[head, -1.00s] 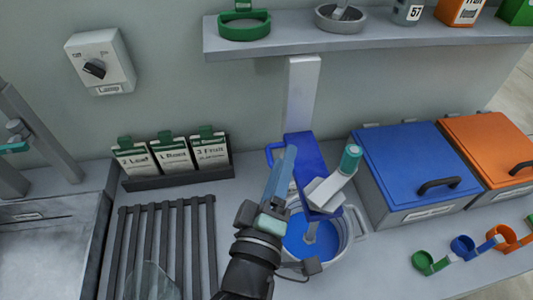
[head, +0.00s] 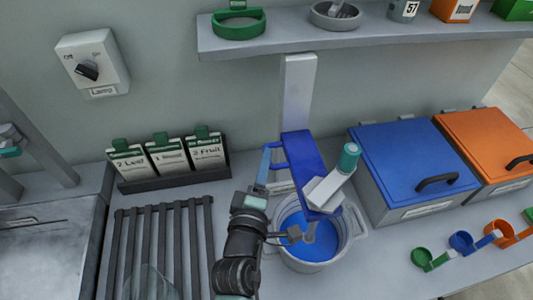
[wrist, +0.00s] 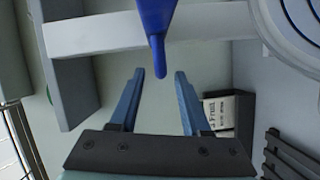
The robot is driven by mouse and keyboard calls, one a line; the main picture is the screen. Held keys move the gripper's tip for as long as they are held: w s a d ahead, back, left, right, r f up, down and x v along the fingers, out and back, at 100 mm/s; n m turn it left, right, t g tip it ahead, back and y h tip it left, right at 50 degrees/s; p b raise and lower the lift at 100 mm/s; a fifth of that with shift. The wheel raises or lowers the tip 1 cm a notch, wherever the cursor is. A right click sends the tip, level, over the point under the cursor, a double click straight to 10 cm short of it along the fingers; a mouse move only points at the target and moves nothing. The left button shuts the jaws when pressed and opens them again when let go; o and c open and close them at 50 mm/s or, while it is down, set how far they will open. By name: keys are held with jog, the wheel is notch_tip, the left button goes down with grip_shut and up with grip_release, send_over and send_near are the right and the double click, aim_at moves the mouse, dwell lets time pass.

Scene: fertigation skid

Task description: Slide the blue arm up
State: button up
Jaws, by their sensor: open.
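The blue arm (head: 306,160) is a flat blue bracket on a pale upright post (head: 299,85). It holds a white-grey unit with a teal cap (head: 349,157) above a bucket (head: 340,245) with blue inside. In the head view my gripper (head: 268,158) is at the left side of the blue arm, by its side handle. In the wrist view the blue arm (wrist: 155,18) comes down from the top, and its narrow end lies between the open fingertips of my gripper (wrist: 160,73). Contact cannot be told. The fingers hold nothing.
A shelf (head: 380,36) spans above the post. A black rack (head: 175,178) of packets and a dark slatted grate (head: 160,240) are to the left. A blue-lidded bin (head: 415,165) and an orange-lidded bin (head: 490,143) stand right, with coloured scoops in front.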

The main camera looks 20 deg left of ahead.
jog(key=shift+x, duration=1.5)
grip_shut()
jog(key=shift+f, duration=0.15)
